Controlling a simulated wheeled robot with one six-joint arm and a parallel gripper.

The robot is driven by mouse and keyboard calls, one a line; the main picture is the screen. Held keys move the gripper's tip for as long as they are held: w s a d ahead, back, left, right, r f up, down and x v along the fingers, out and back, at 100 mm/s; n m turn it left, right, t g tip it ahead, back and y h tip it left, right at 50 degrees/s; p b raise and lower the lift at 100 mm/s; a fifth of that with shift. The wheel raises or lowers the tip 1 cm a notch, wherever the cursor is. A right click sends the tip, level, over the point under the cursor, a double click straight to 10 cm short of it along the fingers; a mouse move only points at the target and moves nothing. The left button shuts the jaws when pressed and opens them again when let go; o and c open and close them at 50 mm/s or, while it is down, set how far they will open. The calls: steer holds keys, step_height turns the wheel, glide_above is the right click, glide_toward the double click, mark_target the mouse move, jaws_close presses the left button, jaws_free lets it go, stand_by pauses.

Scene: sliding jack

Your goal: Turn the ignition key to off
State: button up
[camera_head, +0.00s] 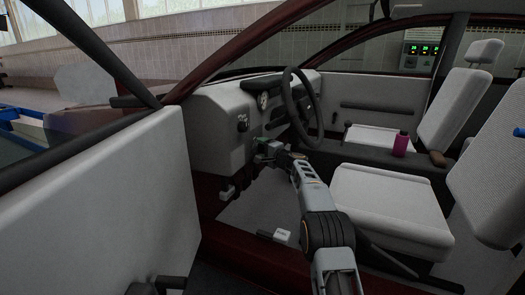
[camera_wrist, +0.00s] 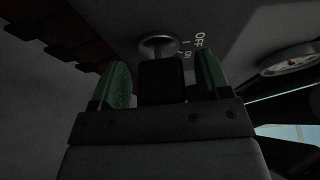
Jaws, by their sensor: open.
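The ignition lock (camera_wrist: 158,45) shows in the wrist view as a round metal piece on the grey dash panel, with OFF and ON lettering to its right. A dark, squarish block, which looks like the head of the ignition key (camera_wrist: 161,80), stands in front of it. My gripper (camera_wrist: 162,62) is open, with one green finger to the left of the key head and one to its right. Gaps show on both sides. In the head view my gripper (camera_head: 266,148) is at the dash below the steering wheel, and I cannot make out the key there.
The steering wheel (camera_head: 303,108) is above and right of my gripper. A small black knob (camera_head: 242,123) is on the dash up to the left. The open door (camera_head: 120,200) stands at left. A round gauge (camera_wrist: 290,60) is at right.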

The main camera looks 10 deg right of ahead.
steer(key=shift+s+d+r, duration=0.1)
steer(key=shift+s+d, duration=0.25)
steer(key=shift+s, duration=0.1)
steer(key=p+v, duration=0.1)
steer(key=v, duration=1.1)
steer(key=shift+s, duration=0.4)
